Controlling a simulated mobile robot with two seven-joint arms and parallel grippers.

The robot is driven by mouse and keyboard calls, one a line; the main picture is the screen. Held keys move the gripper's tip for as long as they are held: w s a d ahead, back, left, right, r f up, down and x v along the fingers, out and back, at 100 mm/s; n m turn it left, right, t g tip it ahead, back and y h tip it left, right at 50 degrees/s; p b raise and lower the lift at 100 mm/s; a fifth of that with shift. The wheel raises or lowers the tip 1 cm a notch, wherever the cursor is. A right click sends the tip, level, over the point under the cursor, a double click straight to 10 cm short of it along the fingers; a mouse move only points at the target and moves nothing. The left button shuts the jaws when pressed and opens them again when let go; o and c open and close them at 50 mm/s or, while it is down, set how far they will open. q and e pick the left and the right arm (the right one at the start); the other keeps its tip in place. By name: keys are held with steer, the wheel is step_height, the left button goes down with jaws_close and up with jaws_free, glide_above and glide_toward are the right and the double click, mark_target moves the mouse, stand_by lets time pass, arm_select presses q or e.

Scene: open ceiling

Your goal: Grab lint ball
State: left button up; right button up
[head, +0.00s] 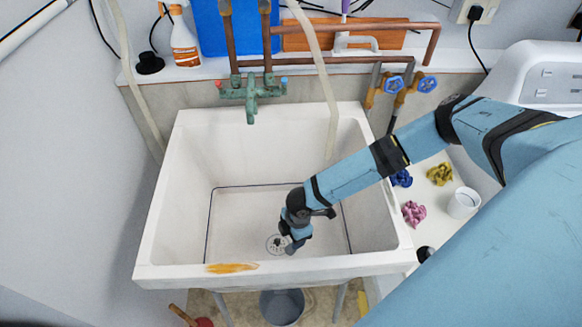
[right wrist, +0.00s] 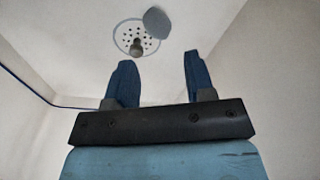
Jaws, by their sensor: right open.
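My right gripper (head: 287,246) reaches down into the white sink (head: 235,150), close to the drain (head: 277,236) in its floor. In the right wrist view the two blue fingers of the gripper (right wrist: 157,58) are apart with nothing between them. The drain (right wrist: 123,36) lies beyond the fingertips. A small grey-brown lump (right wrist: 137,47) sits on its holes, and a smooth grey rounded piece (right wrist: 156,21) overlaps its right side. I cannot tell for certain which is the lint ball. My left gripper is not in view.
The sink walls surround my right gripper; the front rim (head: 310,268) has a rusty stain. A green tap (head: 252,93) and a pale hose (head: 325,70) are behind. Crumpled cloths, pink (head: 414,212) and yellow (head: 440,173), and a white cup (head: 463,203) stand right of the sink.

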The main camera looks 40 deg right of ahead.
steer(key=f, duration=0.8)
steer(key=shift+w+a+f+b, duration=0.1)
steer(key=shift+w+a+b, duration=0.05)
steer(key=shift+a+b, duration=0.15)
steer(key=c, duration=0.6)
steer(key=shift+c, duration=0.3)
